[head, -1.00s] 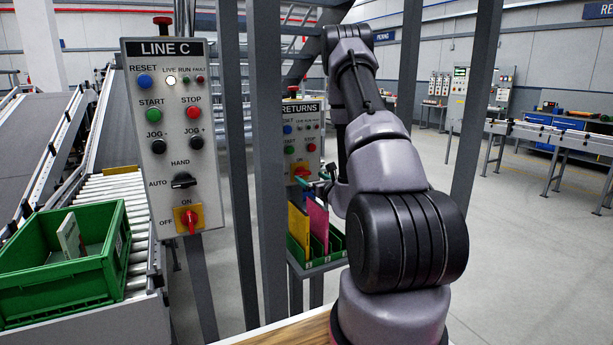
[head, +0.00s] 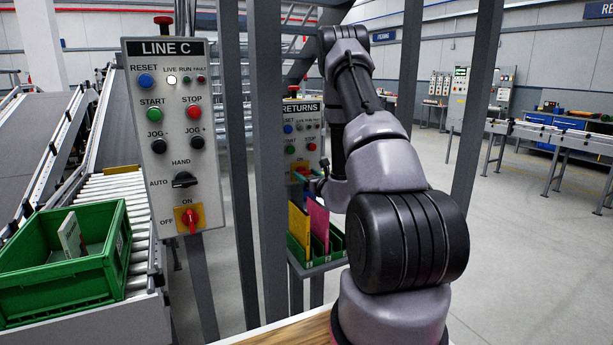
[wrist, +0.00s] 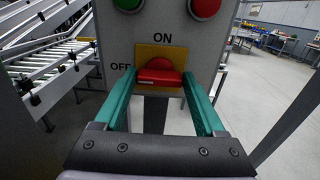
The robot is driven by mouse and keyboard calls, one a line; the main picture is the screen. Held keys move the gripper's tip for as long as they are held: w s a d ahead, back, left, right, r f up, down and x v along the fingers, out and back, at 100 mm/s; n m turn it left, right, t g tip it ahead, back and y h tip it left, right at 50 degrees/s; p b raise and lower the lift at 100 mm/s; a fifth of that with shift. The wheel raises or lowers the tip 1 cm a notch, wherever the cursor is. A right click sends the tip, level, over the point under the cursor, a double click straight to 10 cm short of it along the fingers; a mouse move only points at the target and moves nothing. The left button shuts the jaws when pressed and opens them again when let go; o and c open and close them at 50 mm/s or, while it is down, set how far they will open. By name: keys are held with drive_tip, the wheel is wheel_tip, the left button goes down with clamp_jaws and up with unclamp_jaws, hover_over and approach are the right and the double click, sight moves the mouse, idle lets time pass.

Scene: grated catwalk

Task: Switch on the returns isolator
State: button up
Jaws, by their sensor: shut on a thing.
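The returns panel (head: 304,135) hangs on a post behind the catwalk uprights. Its isolator is a red rotary knob (wrist: 160,76) on a yellow plate (wrist: 148,52), with ON printed above and OFF at left. The knob's grip bar lies level, a pale mark at its left end, towards OFF. My gripper (wrist: 158,82) has its teal fingers on either side of the bar, shut on it. In the head view, my wrist and gripper mostly hide the isolator.
A similar LINE C panel (head: 172,135) with its own red isolator (head: 190,217) stands nearer, at left. Grey uprights (head: 268,160) stand between the panels. A green rack (head: 326,257) with yellow and pink cards sits below the returns panel. A green crate (head: 62,285) rests on rollers.

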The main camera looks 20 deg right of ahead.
drive_tip(key=m, duration=0.4)
drive_tip(key=shift+d, duration=0.1)
drive_tip(key=m, duration=0.4)
drive_tip(key=shift+d+m, duration=0.1)
drive_tip(key=shift+m, duration=0.2)
drive_tip(key=m, duration=0.4)
drive_tip(key=shift+f, duration=0.1)
drive_tip(key=m, duration=0.5)
drive_tip(key=shift+f, duration=0.15)
drive_tip(key=shift+m, duration=0.3)
drive_tip(key=o, duration=1.3)
